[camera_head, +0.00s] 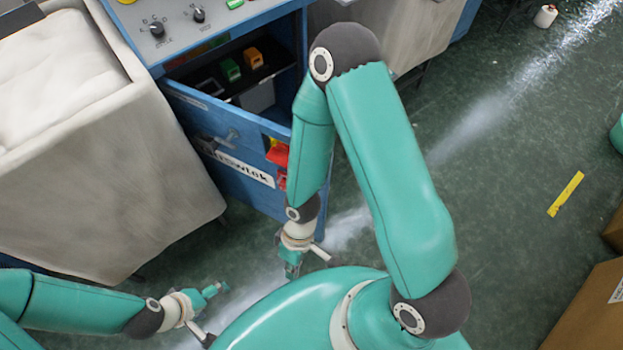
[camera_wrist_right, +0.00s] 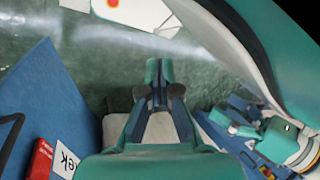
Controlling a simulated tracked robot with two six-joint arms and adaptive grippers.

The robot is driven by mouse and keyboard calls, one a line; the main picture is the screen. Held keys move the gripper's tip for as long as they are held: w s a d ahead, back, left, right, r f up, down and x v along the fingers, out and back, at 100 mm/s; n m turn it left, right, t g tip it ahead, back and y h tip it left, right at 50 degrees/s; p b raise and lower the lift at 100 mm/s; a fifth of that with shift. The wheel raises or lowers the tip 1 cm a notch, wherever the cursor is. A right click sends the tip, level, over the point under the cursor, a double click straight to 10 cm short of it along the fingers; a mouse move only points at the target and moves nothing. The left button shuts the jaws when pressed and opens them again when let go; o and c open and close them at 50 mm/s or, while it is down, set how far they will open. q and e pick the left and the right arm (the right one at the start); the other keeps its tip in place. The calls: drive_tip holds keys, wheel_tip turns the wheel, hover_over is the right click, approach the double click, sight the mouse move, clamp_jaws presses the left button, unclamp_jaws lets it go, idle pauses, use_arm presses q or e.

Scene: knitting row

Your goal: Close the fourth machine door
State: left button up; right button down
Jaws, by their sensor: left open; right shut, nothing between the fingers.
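The blue machine door (camera_head: 225,175) carries a handle and a white label with dark letters. It stands open, with a dark interior showing above and behind its top edge. My right arm hides part of its right side. My right gripper (camera_head: 292,268) is shut and empty, pointing down just below the door's lower right end. In the right wrist view its fingers (camera_wrist_right: 158,78) are together, and a blue panel (camera_wrist_right: 42,90) with a partly visible label stands to their left, apart from them. My left gripper (camera_head: 216,289) is open and empty, lower left of the right one.
A control panel (camera_head: 185,22) with knobs tops the machine. A large pale bin (camera_head: 95,185) stands left of the door. Cardboard boxes (camera_head: 590,310) are at the lower right. A yellow floor strip (camera_head: 566,194) lies on open green floor at the right.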

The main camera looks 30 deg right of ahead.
drive_tip(key=d+r+n+h, duration=0.5)
drive_tip(key=n+h, duration=0.3)
drive_tip(key=n, duration=0.4)
drive_tip(key=w+d+r+n+t+h, duration=0.1)
drive_tip(key=w+r+n+t+h, duration=0.3)
drive_tip(key=w+r+n+t, duration=0.4)
drive_tip(key=shift+m+g, duration=0.4)
drive_tip(key=shift+m, duration=0.4)
drive_tip(key=x, duration=0.4)
drive_tip(key=w+r+x, duration=0.1)
drive_tip(key=x, duration=0.3)
drive_tip(key=w+x, duration=0.1)
drive_tip(key=x, duration=0.3)
drive_tip(key=shift+w+d+p, duration=0.1)
drive_tip(key=shift+d+p, duration=0.25)
drive_tip(key=shift+d, duration=0.2)
drive_tip(key=shift+w+d, duration=0.3)
drive_tip(key=shift+d, duration=0.15)
